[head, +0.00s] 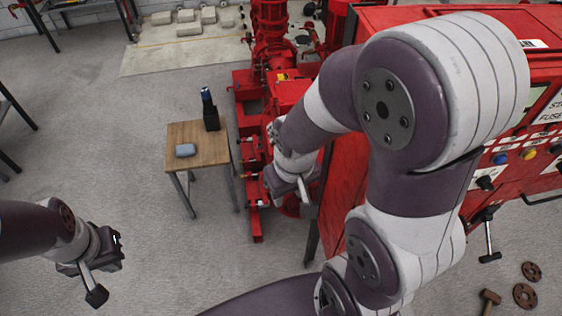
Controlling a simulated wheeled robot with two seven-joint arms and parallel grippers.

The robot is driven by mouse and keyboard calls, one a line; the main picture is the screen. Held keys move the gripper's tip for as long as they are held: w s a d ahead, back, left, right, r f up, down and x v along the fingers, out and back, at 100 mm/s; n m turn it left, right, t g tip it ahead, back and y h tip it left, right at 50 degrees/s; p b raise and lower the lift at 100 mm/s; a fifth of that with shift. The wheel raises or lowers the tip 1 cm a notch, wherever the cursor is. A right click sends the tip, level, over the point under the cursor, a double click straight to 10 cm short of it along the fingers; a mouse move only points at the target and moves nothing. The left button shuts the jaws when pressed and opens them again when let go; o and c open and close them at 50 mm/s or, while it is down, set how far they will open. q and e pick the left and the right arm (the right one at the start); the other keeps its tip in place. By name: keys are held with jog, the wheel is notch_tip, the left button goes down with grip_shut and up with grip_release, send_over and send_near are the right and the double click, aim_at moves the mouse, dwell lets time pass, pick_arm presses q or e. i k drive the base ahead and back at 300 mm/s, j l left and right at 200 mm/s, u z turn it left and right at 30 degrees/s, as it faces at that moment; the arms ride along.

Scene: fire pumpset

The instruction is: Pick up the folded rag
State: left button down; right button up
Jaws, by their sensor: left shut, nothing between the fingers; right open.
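The folded rag (186,150) is a small grey-blue bundle lying on the left part of a small wooden table (205,157). My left gripper (119,240) is at the lower left, shut and empty, well apart from the table. My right arm reaches across the right side of the view, and its gripper (271,135) is right of the table, near the red pump. It is open, but its fingers are small and partly hidden against the red parts. Nothing touches the rag.
A dark holder (211,121) with a blue-topped item stands at the table's back right. The red pumpset (268,60) and red control cabinet (345,190) fill the space right of the table. Floor left of the table is clear.

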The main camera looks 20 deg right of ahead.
aim_at(189, 149)
jog(key=i+j+z, duration=0.2)
jog(key=z, duration=0.25)
jog(key=i+j+z, duration=0.25)
jog(key=z, duration=0.15)
jog(key=i+j, duration=0.2)
jog(key=j, duration=0.2)
jog(key=i+j+z, duration=0.1)
jog(key=j, duration=0.3)
jog(key=i+j, duration=0.25)
jog(key=j, duration=0.15)
jog(key=i+j+z, duration=0.1)
jog(key=j, duration=0.3)
jog(key=i+j, duration=0.25)
jog(key=j, duration=0.15)
jog(key=i+j+z, duration=0.1)
jog(key=j, duration=0.35)
jog(key=i+j, duration=0.2)
jog(key=j, duration=0.2)
jog(key=i+j+z, duration=0.1)
jog(key=j, duration=0.35)
